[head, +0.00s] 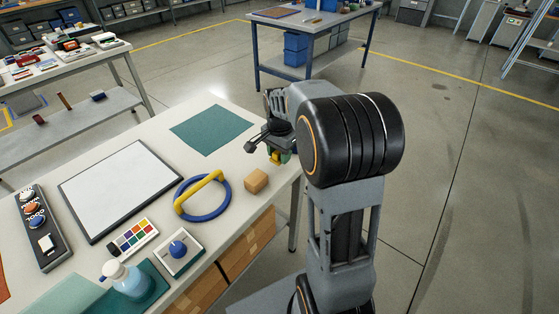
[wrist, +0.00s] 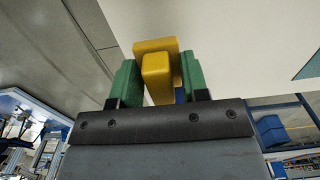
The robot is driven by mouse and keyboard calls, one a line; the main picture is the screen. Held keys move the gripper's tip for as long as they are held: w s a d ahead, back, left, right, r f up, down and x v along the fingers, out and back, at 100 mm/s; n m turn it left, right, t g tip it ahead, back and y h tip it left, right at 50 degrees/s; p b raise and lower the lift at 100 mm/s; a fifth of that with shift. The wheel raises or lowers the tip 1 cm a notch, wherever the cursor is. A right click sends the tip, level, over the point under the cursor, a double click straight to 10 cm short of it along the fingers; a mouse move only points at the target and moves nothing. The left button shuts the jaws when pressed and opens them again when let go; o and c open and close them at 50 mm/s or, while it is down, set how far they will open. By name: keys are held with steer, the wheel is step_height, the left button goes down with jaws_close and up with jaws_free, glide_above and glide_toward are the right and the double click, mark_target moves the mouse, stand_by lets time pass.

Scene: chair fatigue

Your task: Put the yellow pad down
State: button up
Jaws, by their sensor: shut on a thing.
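My gripper (wrist: 157,82) has green fingers and is shut on the yellow pad (wrist: 157,70). In the wrist view the pad shows as a yellow block between the fingers with a wider yellow bar beyond it. In the head view my gripper (head: 278,156) is at the right edge of the grey table (head: 155,143), and a small patch of the yellow pad (head: 277,158) shows below it. My arm hides much of this spot. I cannot tell whether the pad touches the table.
A teal mat (head: 212,130) lies left of my gripper. A wooden cube (head: 256,180) and a blue ring with a yellow bar (head: 203,195) are nearer. A white board (head: 120,187) lies farther left. Bare tabletop surrounds the mat.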

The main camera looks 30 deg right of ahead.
steer(key=shift+w+d+f, duration=0.1)
steer(key=shift+f, duration=0.8)
steer(key=shift+w+d+f, duration=0.1)
steer(key=shift+f, duration=0.8)
steer(key=shift+f+b, duration=0.2)
steer(key=shift+b, duration=0.1)
steer(key=o, duration=0.8)
steer(key=shift+o, duration=0.2)
step_height(320, 180, up, 12)
steer(key=shift+f+p, duration=0.2)
steer(key=shift+p, duration=0.5)
steer(key=shift+s+a+r, duration=0.2)
steer(key=shift+s+r, duration=0.05)
steer(key=shift+r, duration=0.05)
steer(key=s+a+f+n+t, duration=0.1)
steer(key=s+a+f+n, duration=0.1)
steer(key=s+a+n, duration=0.2)
steer(key=s+a+f+n+t, duration=0.1)
steer(key=s+a+n+t, duration=0.1)
steer(key=s+a+n, duration=0.3)
steer(key=s+n, duration=0.4)
steer(key=s, duration=0.2)
steer(key=shift+s+f, duration=0.25)
steer(key=shift+f, duration=0.15)
steer(key=shift+a, duration=0.1)
